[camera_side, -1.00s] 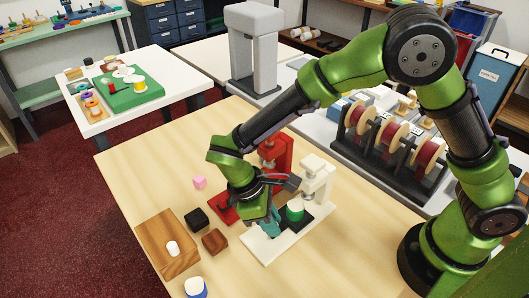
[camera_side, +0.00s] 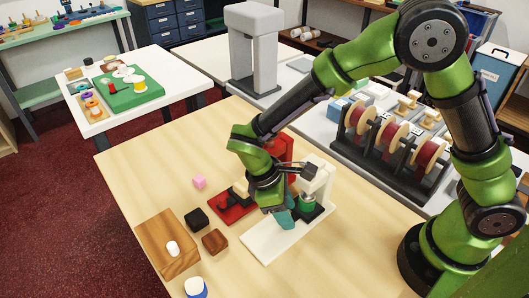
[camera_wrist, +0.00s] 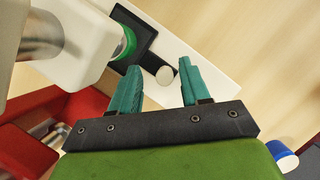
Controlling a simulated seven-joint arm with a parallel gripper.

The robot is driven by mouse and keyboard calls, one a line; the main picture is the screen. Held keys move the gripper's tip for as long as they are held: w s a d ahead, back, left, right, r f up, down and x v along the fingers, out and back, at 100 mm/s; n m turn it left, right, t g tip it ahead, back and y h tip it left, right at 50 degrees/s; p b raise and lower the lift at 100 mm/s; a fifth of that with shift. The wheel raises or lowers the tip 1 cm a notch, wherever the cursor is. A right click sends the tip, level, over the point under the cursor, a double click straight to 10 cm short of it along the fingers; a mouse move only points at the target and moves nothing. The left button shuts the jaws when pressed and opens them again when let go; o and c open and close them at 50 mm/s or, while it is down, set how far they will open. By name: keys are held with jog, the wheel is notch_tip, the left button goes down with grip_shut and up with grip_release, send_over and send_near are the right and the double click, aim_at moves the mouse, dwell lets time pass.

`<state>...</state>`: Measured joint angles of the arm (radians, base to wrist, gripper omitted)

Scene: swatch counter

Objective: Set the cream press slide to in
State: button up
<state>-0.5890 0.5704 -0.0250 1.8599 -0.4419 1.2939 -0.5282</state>
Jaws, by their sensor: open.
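The cream press (camera_side: 319,175) stands on a long pale base (camera_side: 272,243). Its black slide (camera_side: 322,212) lies at the column end of the base, carrying a green cylinder (camera_side: 308,202) beneath the press head. In the wrist view the slide (camera_wrist: 147,50) ends in a round pale knob (camera_wrist: 165,76), and the green cylinder (camera_wrist: 128,43) is partly hidden by the head. My gripper (camera_side: 284,219) is low over the base on the slide's outer side. In the wrist view its teal fingers (camera_wrist: 158,72) are apart with the knob between them; I cannot tell whether either touches it.
A red press (camera_side: 279,149) stands close on the left. A blue-and-white cylinder (camera_side: 195,289) stands at the front. The table front right is clear.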

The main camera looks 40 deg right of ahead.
jog(key=v, duration=1.7)
jog(key=shift+f, duration=0.1)
jog(key=s+d+r+m+t+y, duration=0.2)
jog(key=s+d+m+t, duration=0.3)
jog(key=d, duration=0.4)
jog(key=s+d+r+m+t+y, duration=0.3)
jog(key=s+d+r+m+t, duration=0.1)
jog(key=d+m, duration=0.4)
jog(key=shift+s+d+t, duration=0.65)
jog(key=shift+s+t, duration=0.05)
jog(key=shift+s, duration=0.05)
